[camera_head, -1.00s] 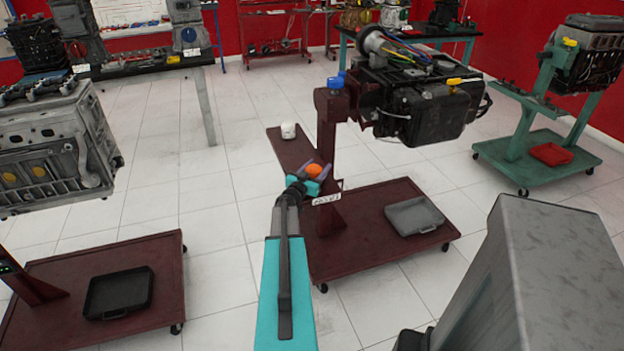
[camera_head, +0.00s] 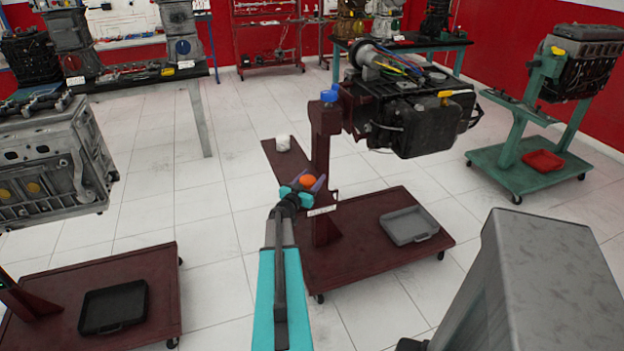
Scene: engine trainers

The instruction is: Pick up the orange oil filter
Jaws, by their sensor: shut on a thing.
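The orange oil filter (camera_head: 309,181) shows as a small rounded orange shape at the end of my teal arm, beside the dark red post of the engine stand. My gripper (camera_head: 307,183) is shut on it, with a purple-grey finger on each side. The lower part of the filter is hidden behind the gripper and wrist. I cannot tell how far it is above the stand's narrow dark red shelf (camera_head: 285,166).
A white cylinder (camera_head: 283,143) stands on the far end of that shelf. The post (camera_head: 325,165) carries a black engine (camera_head: 415,115) to the right. A grey tray (camera_head: 409,225) lies on the stand's base. An engine (camera_head: 50,165) hangs at left. Floor between is clear.

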